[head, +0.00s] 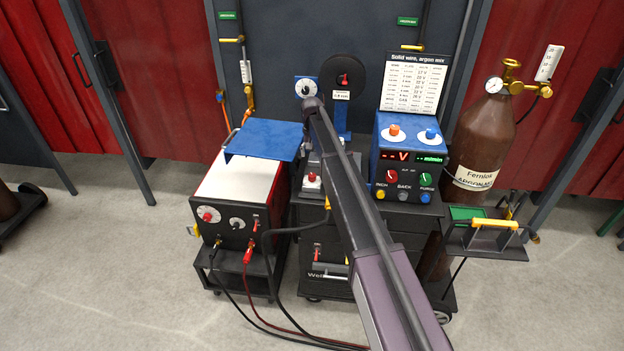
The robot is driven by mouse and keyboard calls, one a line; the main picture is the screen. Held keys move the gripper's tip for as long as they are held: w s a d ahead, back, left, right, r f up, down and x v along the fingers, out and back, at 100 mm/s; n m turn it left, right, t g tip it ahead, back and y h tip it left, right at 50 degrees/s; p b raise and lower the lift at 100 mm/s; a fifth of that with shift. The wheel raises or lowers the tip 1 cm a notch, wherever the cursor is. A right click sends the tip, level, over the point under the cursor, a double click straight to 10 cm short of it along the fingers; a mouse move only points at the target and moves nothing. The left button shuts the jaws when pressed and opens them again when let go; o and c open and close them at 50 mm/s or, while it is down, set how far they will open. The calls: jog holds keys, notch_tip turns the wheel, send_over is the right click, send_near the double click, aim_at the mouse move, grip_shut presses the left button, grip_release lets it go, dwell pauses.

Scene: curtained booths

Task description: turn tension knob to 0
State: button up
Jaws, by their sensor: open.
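A tension knob cannot be picked out by a readable label. A white round dial with a dark centre (306,88) sits on a small blue plate at the top of the middle station, just left of the wire spool (343,76). A small red knob (312,177) sits on a light block lower down, left of my arm. Which of these is the tension control, and its setting, I cannot tell. My arm reaches up from the bottom right across the middle station, its far end just below the dial. My gripper is not visible.
A red welding machine (236,190) with knobs and cables stands left. A blue control panel (407,160) with coloured knobs stands right of my arm, below a wire chart (410,84). A brown gas cylinder (478,140) stands right. Cables cross the floor; grey floor is open at left.

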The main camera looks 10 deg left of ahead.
aim_at(312, 175)
jog(key=shift+f+b, duration=4.9)
jog(key=shift+f, duration=0.3)
grip_shut()
